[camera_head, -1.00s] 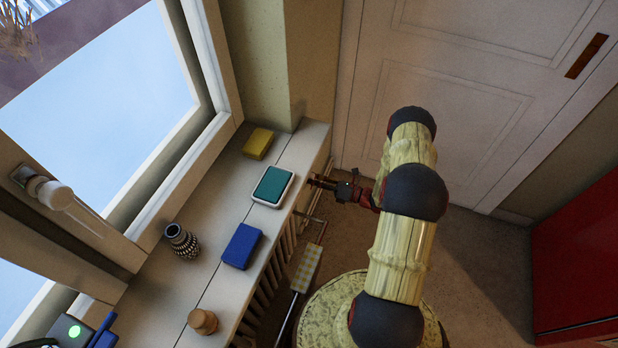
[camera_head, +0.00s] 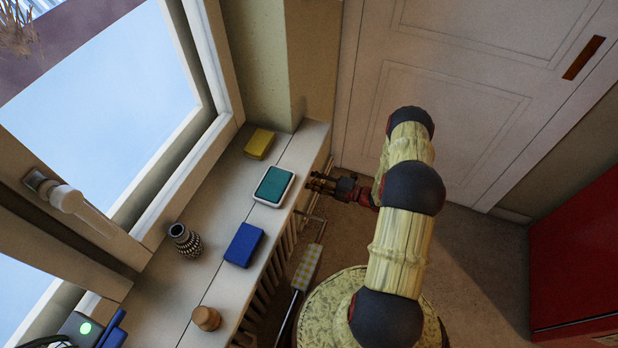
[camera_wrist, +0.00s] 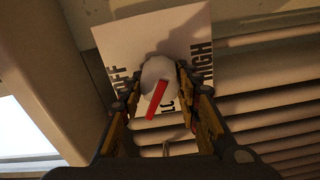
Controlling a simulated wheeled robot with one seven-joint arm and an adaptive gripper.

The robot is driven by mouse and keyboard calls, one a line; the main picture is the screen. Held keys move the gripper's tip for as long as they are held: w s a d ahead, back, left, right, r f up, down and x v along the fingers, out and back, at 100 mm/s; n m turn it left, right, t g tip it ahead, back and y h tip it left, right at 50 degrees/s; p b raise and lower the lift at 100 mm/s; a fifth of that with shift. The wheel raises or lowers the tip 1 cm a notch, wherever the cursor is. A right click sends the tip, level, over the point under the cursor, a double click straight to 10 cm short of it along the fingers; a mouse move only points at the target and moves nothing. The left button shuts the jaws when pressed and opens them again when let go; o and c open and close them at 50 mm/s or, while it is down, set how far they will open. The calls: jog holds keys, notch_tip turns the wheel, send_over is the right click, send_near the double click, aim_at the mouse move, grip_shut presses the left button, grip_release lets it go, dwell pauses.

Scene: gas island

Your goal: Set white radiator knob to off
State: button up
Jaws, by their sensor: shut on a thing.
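The white radiator knob (camera_wrist: 157,70) shows in the wrist view, with a red pointer bar (camera_wrist: 156,100) across its face. The bar slants, its lower end down and slightly left. Behind the knob is a white plate (camera_wrist: 190,20) with "OFF" at its left and "HIGH" at its right; lettering below is partly hidden. My gripper (camera_wrist: 160,92) has one finger on each side of the knob and is shut on it. In the head view my gripper (camera_head: 322,183) is at the far end of the radiator, beside the sill; the knob cannot be made out there.
The radiator (camera_head: 262,296) runs below the window sill (camera_head: 225,205). On the sill are a yellow block (camera_head: 259,143), a teal-topped box (camera_head: 273,186), a blue block (camera_head: 243,245), a patterned vase (camera_head: 184,240) and a wooden knob-shaped piece (camera_head: 206,318). A door (camera_head: 445,120) stands behind my arm.

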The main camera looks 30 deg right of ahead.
jog(key=m, duration=0.6)
jog(key=shift+w+d+r+p, duration=0.1)
jog(key=shift+p, duration=0.3)
jog(key=m, duration=0.5)
jog(key=shift+m, duration=0.5)
jog(key=o, duration=1.1)
jog(key=shift+o, duration=0.3)
jog(key=shift+d, duration=0.1)
jog(key=v, duration=1.2)
